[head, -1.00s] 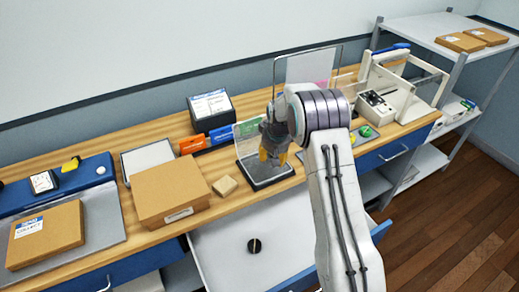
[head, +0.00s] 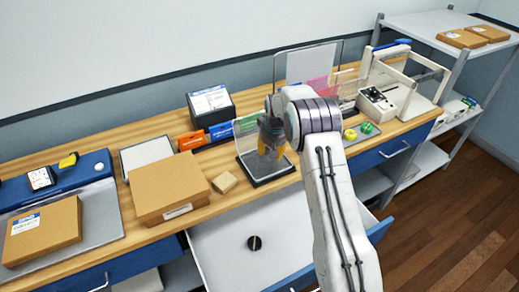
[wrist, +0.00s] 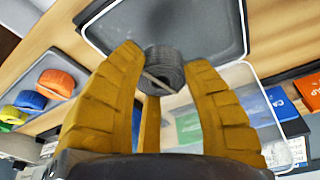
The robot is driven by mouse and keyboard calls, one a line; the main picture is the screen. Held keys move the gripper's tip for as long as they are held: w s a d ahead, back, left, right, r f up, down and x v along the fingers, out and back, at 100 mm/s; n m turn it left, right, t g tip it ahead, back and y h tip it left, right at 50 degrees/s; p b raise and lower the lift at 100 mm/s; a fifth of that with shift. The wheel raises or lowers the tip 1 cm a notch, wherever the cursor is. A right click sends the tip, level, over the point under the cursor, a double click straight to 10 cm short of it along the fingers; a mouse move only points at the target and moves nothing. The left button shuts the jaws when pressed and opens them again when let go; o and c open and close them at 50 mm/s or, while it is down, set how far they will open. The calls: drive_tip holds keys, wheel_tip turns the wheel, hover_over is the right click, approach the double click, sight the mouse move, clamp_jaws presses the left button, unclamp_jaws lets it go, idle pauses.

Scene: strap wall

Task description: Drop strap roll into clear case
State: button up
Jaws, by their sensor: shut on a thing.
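The dark grey strap roll (wrist: 165,68) is held between the yellow fingertips of my gripper (wrist: 162,66) in the wrist view. My gripper (head: 268,148) also shows in the head view, but the roll is hard to make out there. The clear case (head: 250,178) stands on the workbench with a dark base and a raised clear panel. My gripper is over the case's base area. In the wrist view the case's tray (wrist: 215,22) lies beyond the fingertips. I cannot tell the exact height of the roll above it.
Orange (head: 191,141) and blue boxes stand behind. A green roll (head: 367,127) lies to the right. An open drawer (head: 225,262) juts out below, holding a dark round object (head: 254,243).

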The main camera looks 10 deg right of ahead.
sight(272, 170)
drive_tip(key=shift+f+b, duration=0.55)
drive_tip(key=shift+f, duration=0.85)
drive_tip(key=o, duration=1.1)
drive_tip(key=v, duration=1.2)
